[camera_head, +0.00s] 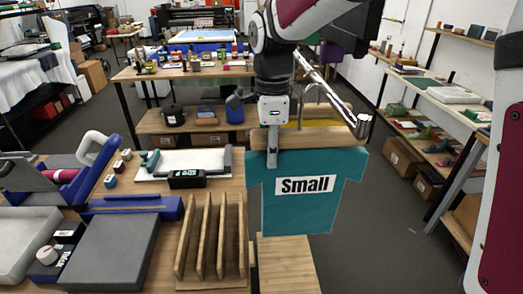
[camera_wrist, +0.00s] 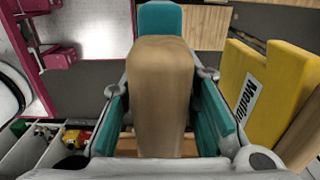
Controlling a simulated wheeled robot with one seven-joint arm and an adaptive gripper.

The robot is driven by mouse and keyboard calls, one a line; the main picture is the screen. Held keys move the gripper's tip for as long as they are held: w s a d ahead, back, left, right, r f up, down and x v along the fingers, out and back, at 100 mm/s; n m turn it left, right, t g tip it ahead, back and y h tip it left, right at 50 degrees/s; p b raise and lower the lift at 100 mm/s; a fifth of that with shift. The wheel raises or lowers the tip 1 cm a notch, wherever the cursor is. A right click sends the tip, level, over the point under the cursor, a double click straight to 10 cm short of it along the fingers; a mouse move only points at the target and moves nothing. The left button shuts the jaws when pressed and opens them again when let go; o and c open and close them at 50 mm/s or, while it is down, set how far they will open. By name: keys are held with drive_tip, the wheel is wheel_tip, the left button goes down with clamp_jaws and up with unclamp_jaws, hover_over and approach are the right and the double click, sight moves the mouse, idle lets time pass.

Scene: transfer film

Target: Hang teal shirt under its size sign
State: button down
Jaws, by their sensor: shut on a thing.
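The teal shirt (camera_head: 300,215) is a flat panel with a white label reading "Small" and hangs upright from a wooden hanger (camera_head: 322,137) with a metal hook. My gripper (camera_head: 272,150) is shut on the hanger left of its middle, holding the shirt in the air over the right end of the workbench. In the wrist view the hanger's wooden bar (camera_wrist: 163,95) lies between the fingers, with teal parts beside it. A metal rod (camera_head: 335,92) slants down right behind the hanger. I cannot make out a separate size sign.
A yellow shirt (camera_wrist: 262,75) labelled "Mediu…" with a wooden hanger is close on the right in the wrist view. A slotted wooden rack (camera_head: 212,240) and a grey press (camera_head: 115,250) stand on the bench. Shelves (camera_head: 440,90) line the right; floor between is clear.

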sight(293, 160)
drive_tip(key=shift+d+b, duration=0.3)
drive_tip(key=shift+d, duration=2.15)
drive_tip(key=shift+d+f, duration=0.15)
drive_tip(key=shift+f, duration=1.25)
drive_tip(key=c, duration=1.2)
unclamp_jaws()
